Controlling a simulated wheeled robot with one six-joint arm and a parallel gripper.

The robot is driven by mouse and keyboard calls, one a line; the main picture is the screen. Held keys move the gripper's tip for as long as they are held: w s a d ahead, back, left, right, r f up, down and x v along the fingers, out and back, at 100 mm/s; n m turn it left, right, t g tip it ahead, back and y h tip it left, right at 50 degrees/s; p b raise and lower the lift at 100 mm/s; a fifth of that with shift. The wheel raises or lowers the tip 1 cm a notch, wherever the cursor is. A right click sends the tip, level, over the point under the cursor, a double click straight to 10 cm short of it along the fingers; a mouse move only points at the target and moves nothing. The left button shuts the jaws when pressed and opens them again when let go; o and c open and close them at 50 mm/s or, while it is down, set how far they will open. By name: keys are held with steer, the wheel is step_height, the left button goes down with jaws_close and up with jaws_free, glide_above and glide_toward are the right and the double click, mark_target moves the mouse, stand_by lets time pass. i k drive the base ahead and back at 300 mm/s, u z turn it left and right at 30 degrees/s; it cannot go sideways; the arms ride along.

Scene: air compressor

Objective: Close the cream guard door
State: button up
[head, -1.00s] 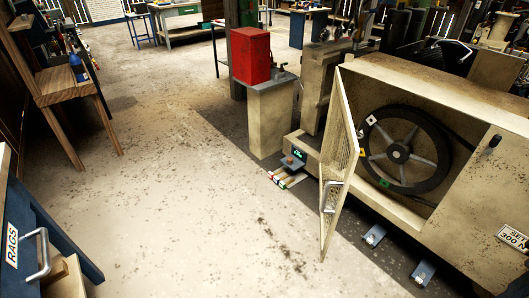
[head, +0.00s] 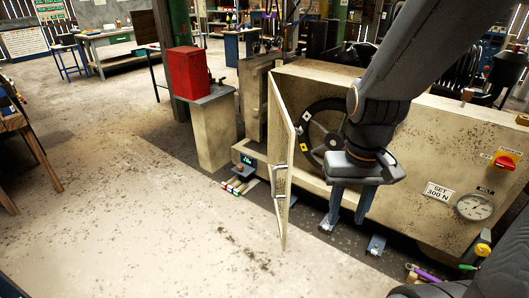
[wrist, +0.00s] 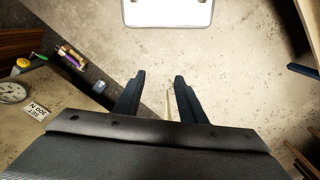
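The cream guard door (head: 281,165) stands swung open in the head view, seen nearly edge-on, hinged at the left side of the compressor opening. Its grey handle (head: 279,181) is on the outer part of the panel. My gripper (head: 349,210) points down to the right of the door, in front of the opening, with its fingers apart. In the wrist view both fingers of my gripper (wrist: 157,82) are spread. A thin cream strip (wrist: 169,106) shows between them farther off, perhaps the door's edge. I see no contact with the door.
The spoked flywheel (head: 325,135) sits inside the compressor housing (head: 420,150), partly hidden by my arm. A red box (head: 192,76) stands on a pedestal (head: 212,132) left of the door. The floor (head: 130,225) in front is clear.

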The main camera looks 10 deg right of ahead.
mark_target(289, 124)
steer(key=i, duration=0.55)
steer(key=z, duration=0.25)
